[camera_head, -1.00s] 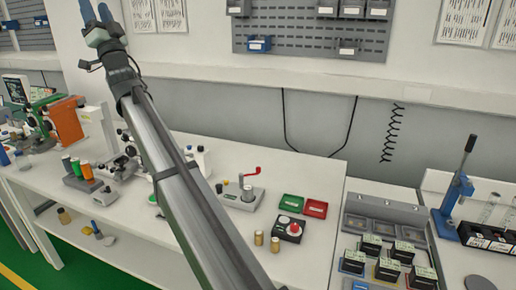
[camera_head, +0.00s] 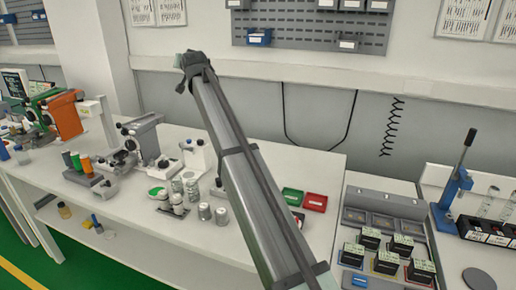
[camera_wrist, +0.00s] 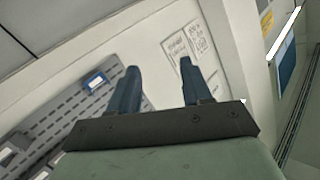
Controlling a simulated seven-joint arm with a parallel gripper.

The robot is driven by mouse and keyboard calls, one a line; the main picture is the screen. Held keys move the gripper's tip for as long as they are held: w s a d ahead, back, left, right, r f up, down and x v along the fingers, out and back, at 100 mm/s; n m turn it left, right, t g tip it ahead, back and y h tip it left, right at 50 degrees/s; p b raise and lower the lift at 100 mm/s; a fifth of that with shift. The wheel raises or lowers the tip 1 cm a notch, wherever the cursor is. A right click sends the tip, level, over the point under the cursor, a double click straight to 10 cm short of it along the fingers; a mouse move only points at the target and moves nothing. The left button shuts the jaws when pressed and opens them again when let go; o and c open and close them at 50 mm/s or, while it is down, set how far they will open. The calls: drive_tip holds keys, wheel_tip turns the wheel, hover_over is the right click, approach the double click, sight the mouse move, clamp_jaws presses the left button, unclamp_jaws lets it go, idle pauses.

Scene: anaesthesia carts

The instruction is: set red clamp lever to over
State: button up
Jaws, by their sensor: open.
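The red clamp lever and its grey base are not visible now; my arm crosses the part of the bench where they showed earlier. My gripper (camera_wrist: 159,66) is open and empty in the wrist view, with two dark blue fingers apart. It points up toward the wall and a pegboard, and no lever shows between the fingers. In the head view my wrist is raised high above the bench, and the fingers cannot be made out there.
Several metal and glass vials (camera_head: 204,211) stand left of my arm. A green tray (camera_head: 293,197) and a red tray (camera_head: 315,202) lie to its right. A blue lever press (camera_head: 455,195) stands far right. A pegboard (camera_head: 300,33) hangs on the back wall.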

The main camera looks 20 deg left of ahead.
drive_tip(key=w+d+f+g+h, duration=0.3)
drive_tip(key=d+f, duration=0.3)
drive_tip(key=f, duration=0.2)
drive_tip(key=w+d+f+g+h, duration=0.2)
drive_tip(key=d+f+g+h, duration=0.15)
drive_tip(key=d+f, duration=0.35)
drive_tip(key=s+d+f+g+h, duration=0.3)
drive_tip(key=d+f+g+h, duration=0.35)
drive_tip(key=d, duration=0.75)
drive_tip(key=f, duration=0.4)
drive_tip(key=f+y, duration=0.1)
drive_tip(key=f, duration=0.4)
drive_tip(key=f+t+y, duration=0.1)
drive_tip(key=f, duration=0.4)
drive_tip(key=shift+w+a+f+n, duration=0.15)
drive_tip(key=shift+w+a+n, duration=0.15)
drive_tip(key=shift+n, duration=0.1)
clamp_jaws()
